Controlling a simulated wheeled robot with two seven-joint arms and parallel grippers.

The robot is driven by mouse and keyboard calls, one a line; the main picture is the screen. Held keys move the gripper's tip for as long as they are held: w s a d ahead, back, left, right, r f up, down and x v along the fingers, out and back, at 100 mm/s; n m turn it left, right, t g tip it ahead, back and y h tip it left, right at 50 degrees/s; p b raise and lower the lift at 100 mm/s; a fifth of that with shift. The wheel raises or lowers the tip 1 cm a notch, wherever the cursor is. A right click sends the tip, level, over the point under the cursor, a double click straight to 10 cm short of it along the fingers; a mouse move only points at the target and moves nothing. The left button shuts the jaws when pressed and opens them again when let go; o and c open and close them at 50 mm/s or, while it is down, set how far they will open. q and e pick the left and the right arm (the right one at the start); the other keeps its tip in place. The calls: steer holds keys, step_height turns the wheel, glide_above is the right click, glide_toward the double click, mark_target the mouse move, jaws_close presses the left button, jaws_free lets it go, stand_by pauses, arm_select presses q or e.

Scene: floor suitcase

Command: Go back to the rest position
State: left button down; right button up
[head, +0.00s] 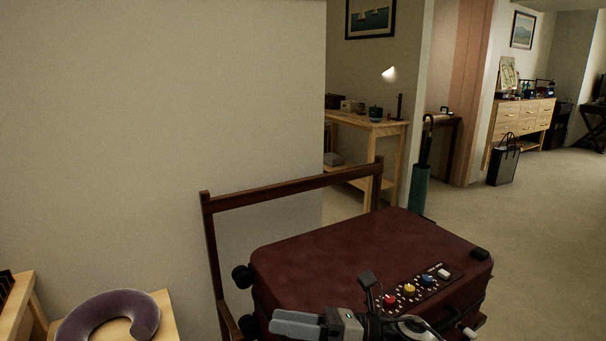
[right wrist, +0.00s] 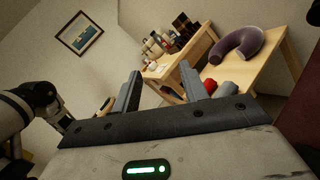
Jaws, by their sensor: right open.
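My right gripper (head: 276,322) is at the bottom of the head view, in front of the near edge of the maroon suitcase (head: 330,253), its fingers pointing left. In the right wrist view the right gripper (right wrist: 161,72) shows its two fingers spread apart with nothing between them. The suitcase is closed and lies on a dark wooden rack (head: 290,187). My left gripper does not show in the head view. A white and black arm part of mine is at the left of the right wrist view, with no clear gripper fingers.
A dark panel (head: 417,287) with red, yellow, blue and white buttons is on the suitcase lid. A purple neck pillow (head: 90,318) lies on a light wooden table (head: 168,325) at lower left. A wall stands behind. Open floor (head: 540,230) is at the right.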

arm_select(q)
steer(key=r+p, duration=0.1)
steer(key=p, duration=0.1)
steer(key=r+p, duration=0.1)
steer(key=p, duration=0.1)
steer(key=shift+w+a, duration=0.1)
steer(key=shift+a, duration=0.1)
arm_select(e)
steer(key=s+d+f+n+t+h, duration=0.4)
steer(key=s+d+f+n+h, duration=0.3)
steer(key=n, duration=0.6)
steer(key=s+d+f+n+t+h, duration=0.4)
steer(key=s+d+f+n+h, duration=0.3)
steer(key=n, duration=0.7)
steer(key=s+d+h, duration=0.2)
steer(key=s, duration=0.1)
steer(key=shift+t, duration=0.4)
